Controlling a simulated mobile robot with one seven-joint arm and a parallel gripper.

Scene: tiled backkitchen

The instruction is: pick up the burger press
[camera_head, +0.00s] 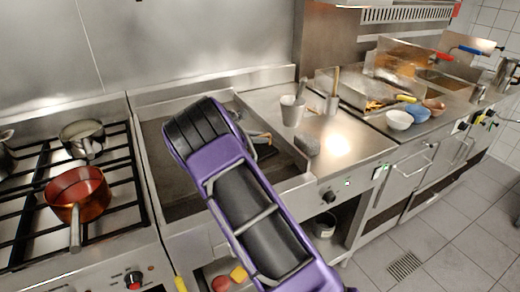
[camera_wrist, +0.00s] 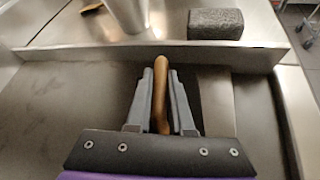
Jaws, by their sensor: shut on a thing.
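The burger press has a curved wooden handle (camera_wrist: 161,110) and a dark flat plate; in the head view the press (camera_head: 264,150) shows partly past my arm, over the griddle. In the wrist view my gripper (camera_wrist: 161,90) is shut on the handle, with one grey finger on each side of it. The dark plate is below the fingers and partly hidden by them. I cannot tell whether it touches the griddle surface.
The griddle (camera_head: 180,200) has a raised metal rim. Beyond it on the counter stand a dark grey block (camera_head: 307,144) and a metal cup (camera_head: 291,110). A copper pan (camera_head: 77,193) sits on the stove at left. Bowls (camera_head: 399,120) stand further right.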

